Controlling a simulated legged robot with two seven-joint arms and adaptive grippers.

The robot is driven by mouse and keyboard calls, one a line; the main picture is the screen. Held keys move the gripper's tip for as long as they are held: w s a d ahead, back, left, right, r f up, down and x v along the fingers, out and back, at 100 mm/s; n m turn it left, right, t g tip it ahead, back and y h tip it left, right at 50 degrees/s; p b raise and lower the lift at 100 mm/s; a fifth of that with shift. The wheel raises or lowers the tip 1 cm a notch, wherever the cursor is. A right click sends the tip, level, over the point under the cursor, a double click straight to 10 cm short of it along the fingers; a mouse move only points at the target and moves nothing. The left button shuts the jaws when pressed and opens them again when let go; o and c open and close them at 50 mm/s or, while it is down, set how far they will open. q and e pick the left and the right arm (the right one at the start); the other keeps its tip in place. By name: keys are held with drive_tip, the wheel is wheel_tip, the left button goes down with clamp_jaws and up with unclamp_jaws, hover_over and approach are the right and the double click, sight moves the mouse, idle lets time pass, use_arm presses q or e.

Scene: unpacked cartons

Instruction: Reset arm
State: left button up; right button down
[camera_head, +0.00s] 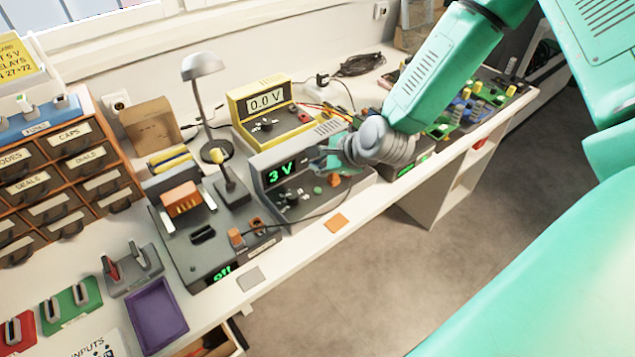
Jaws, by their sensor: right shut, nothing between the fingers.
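My right arm, green with a grey wrist, reaches in from the upper right over the workbench. My right gripper (326,160) is at the front of the grey power supply (262,158), whose display reads 3 V. Its fingers look closed, with nothing seen between them, close to the panel's knobs. I cannot tell whether they touch the panel. My left gripper is not in view.
A yellow meter (262,101) reading 0.0 V stands behind. A dark test unit (205,235), a desk lamp (203,66), labelled drawers (62,170) and a purple tray (156,316) stand left. Circuit boards (470,108) lie right. Open floor (400,270) lies in front of the bench.

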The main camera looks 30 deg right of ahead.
idle(0.3)
drive_tip(key=s+a+f+n, duration=0.1)
drive_tip(key=s+f+n, duration=0.1)
drive_tip(key=s+a+f+n+g+b, duration=0.1)
drive_tip(key=s+f+n, duration=0.1)
drive_tip(key=s+f, duration=0.1)
drive_tip(key=s+a+f+n+g+b, duration=0.1)
drive_tip(key=s+f+n, duration=0.1)
drive_tip(key=shift+s+a+f, duration=0.1)
drive_tip(key=shift+s+f, duration=0.15)
drive_tip(key=shift+f, duration=0.05)
drive_tip(key=s+f+n+g+h+b, duration=0.1)
drive_tip(key=s+f+n+g+b, duration=0.1)
drive_tip(key=s+f+n, duration=0.3)
drive_tip(key=s+f+n+g+h+b, duration=0.1)
drive_tip(key=s+f+n+g, duration=0.3)
drive_tip(key=s+n, duration=0.9)
drive_tip(key=s+f, duration=0.2)
drive_tip(key=s, duration=0.2)
drive_tip(key=shift+s+h+b, duration=0.2)
drive_tip(key=shift+h+b, duration=0.1)
drive_tip(key=shift+b, duration=0.1)
